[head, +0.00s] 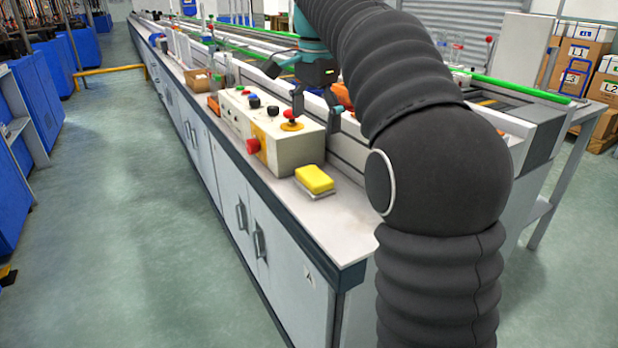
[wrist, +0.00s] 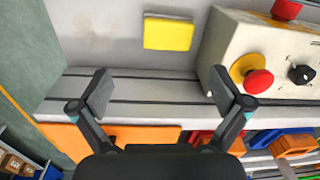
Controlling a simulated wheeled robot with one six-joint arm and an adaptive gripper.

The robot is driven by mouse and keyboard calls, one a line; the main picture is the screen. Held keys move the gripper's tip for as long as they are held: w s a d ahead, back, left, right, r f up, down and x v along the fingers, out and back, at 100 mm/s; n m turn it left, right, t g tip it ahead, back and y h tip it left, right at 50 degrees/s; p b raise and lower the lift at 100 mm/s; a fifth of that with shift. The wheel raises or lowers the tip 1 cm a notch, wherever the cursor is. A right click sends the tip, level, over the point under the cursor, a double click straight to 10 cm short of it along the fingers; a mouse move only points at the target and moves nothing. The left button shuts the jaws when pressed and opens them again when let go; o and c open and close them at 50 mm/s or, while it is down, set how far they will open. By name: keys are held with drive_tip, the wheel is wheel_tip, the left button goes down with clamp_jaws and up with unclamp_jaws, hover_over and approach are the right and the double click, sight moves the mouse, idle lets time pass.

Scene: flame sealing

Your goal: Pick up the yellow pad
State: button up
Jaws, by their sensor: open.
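The yellow pad (head: 314,179) lies flat on a thin pale holder on the worktop, beside the right end of the control box in the head view. In the wrist view the yellow pad (wrist: 168,34) is near the top centre, beyond my fingertips. My gripper (head: 316,106) is above and behind the control box in the head view. In the wrist view my gripper (wrist: 160,91) has its two fingers wide apart, with nothing between them. It does not touch the pad.
The cream control box (head: 283,152) with red and black knobs stands close beside the pad; it shows at the right of the wrist view (wrist: 236,45). The worktop (head: 345,225) in front of the pad is clear. Orange and blue bins (wrist: 290,143) lie behind the rails.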

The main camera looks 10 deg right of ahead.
drive_tip(key=w+m, duration=0.1)
drive_tip(key=w, duration=0.1)
hover_over(314, 174)
drive_tip(key=shift+m+g, duration=0.3)
drive_tip(key=f, duration=0.8)
drive_tip(key=shift+a+f+b, duration=0.25)
drive_tip(key=shift+f+b, duration=0.05)
drive_tip(key=shift+b, duration=0.05)
drive_tip(key=shift+d+f+b, duration=0.15)
drive_tip(key=shift+f+b, duration=0.05)
drive_tip(key=shift+f, duration=1.1)
drive_tip(key=shift+d+f+b, duration=0.15)
drive_tip(key=shift+f+b, duration=0.05)
drive_tip(key=shift+f, duration=1.1)
drive_tip(key=c, duration=0.9)
drive_tip(key=shift+r, duration=0.1)
